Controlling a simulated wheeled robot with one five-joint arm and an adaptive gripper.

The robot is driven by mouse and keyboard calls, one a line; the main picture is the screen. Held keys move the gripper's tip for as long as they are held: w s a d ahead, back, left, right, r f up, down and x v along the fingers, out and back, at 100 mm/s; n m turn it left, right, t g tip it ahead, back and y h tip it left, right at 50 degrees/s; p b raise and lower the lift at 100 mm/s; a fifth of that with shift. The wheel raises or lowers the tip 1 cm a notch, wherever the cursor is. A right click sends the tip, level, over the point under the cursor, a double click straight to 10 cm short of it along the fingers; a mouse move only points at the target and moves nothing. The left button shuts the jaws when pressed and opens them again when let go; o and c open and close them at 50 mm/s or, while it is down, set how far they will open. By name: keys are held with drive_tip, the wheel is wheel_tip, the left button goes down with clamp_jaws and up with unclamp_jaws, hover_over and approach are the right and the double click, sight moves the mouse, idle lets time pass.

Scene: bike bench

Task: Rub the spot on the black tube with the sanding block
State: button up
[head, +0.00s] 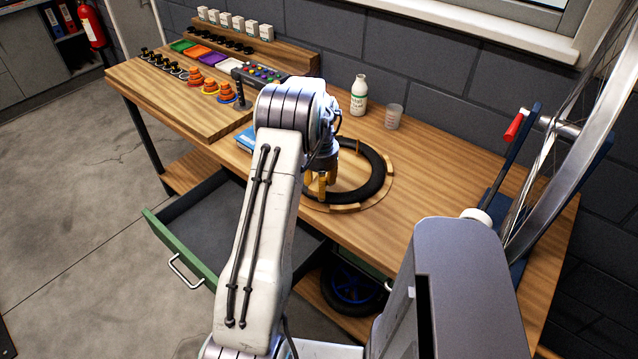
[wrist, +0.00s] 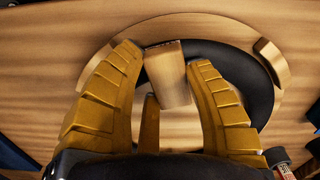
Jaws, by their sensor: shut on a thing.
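The black tube (head: 376,172) lies as a ring on a round wooden holder with raised wooden blocks along its rim. It also shows in the wrist view (wrist: 254,78), curving behind my fingers. My gripper (head: 322,186) is over the near left part of the ring. In the wrist view its yellow fingers (wrist: 166,66) are shut on the sanding block (wrist: 168,76), a small pale-brown block. The block overlaps the tube's inner edge in that view; I cannot tell whether they touch. I cannot see the spot. My arm and gripper hide part of the ring in the head view.
A white bottle (head: 359,95) and a clear cup (head: 394,117) stand behind the holder. A bicycle wheel in a stand (head: 516,128) is at the right. Colored trays (head: 214,60) and small parts fill the back left. A green-fronted drawer (head: 182,248) is open below. Bench right of the holder is clear.

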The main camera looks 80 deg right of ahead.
drive_tip(key=shift+s+a, duration=0.15)
drive_tip(key=shift+s, duration=0.1)
drive_tip(key=shift+s+a+b, duration=0.35)
drive_tip(key=shift+s+a, duration=0.1)
drive_tip(key=shift+s, duration=0.15)
drive_tip(key=shift+w+d, duration=0.1)
drive_tip(key=shift+w, duration=0.1)
idle(0.4)
drive_tip(key=shift+w+d+f, duration=0.1)
drive_tip(key=shift+w+d, duration=0.1)
drive_tip(key=shift+w, duration=0.4)
drive_tip(key=shift+w+d, duration=0.15)
drive_tip(key=shift+w, duration=0.4)
drive_tip(key=shift+s+a, duration=0.15)
drive_tip(key=shift+s+a, duration=0.15)
drive_tip(key=shift+s, duration=0.45)
drive_tip(key=shift+s+a, duration=0.15)
drive_tip(key=shift+s, duration=0.45)
drive_tip(key=shift+w+d, duration=0.1)
drive_tip(key=shift+w, duration=0.2)
drive_tip(key=shift+w+d, duration=0.2)
drive_tip(key=shift+w, duration=0.35)
drive_tip(key=shift+w+d, duration=0.15)
drive_tip(key=shift+w, duration=0.35)
